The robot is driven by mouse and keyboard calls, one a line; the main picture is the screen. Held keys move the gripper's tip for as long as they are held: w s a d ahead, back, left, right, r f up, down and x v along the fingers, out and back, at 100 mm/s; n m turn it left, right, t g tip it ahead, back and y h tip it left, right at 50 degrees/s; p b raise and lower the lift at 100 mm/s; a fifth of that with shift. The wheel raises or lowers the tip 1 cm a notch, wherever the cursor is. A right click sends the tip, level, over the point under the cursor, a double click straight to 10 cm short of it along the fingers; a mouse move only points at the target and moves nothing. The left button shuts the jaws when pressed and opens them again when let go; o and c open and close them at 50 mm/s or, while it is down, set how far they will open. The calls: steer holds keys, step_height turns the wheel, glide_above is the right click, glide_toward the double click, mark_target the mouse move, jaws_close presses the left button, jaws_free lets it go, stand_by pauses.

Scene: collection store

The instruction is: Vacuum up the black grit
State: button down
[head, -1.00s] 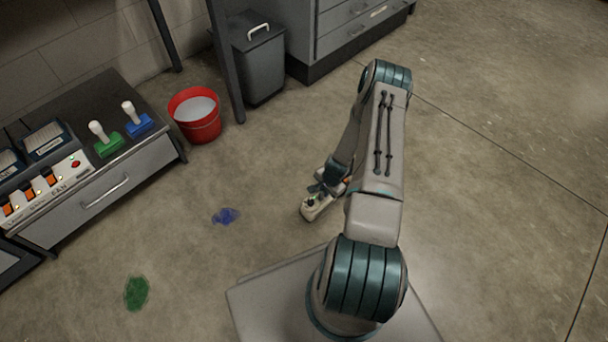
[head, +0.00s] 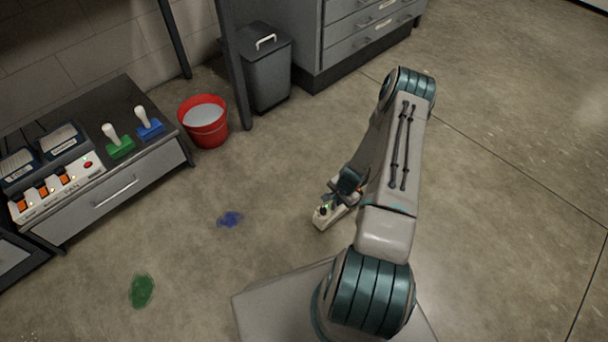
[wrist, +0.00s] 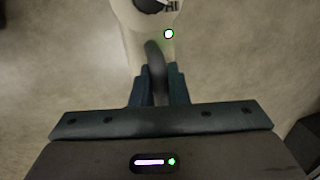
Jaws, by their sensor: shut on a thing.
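My gripper (wrist: 158,88) is shut on the handle of a cream handheld vacuum (wrist: 135,50), which has a green light and a dark dial marked "HI" in the wrist view. In the head view the vacuum (head: 327,216) is low over the floor, beside my base; I cannot tell whether it touches the floor. My gripper (head: 345,190) is partly hidden by my arm there. I see no black grit in either view. A blue patch (head: 230,219) and a green patch (head: 141,291) lie on the floor to the left.
A red bucket (head: 204,123) stands by a low cabinet (head: 125,195) bearing a green-based tool (head: 120,148), a blue-based tool (head: 151,128) and a switch panel (head: 60,193). A grey bin (head: 265,75) and drawers (head: 365,35) stand behind. Floor (head: 510,180) at right is clear.

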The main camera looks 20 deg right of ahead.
steer(key=shift+r+p, duration=0.9)
steer(key=shift+r, duration=0.85)
steer(key=shift+w, duration=0.1)
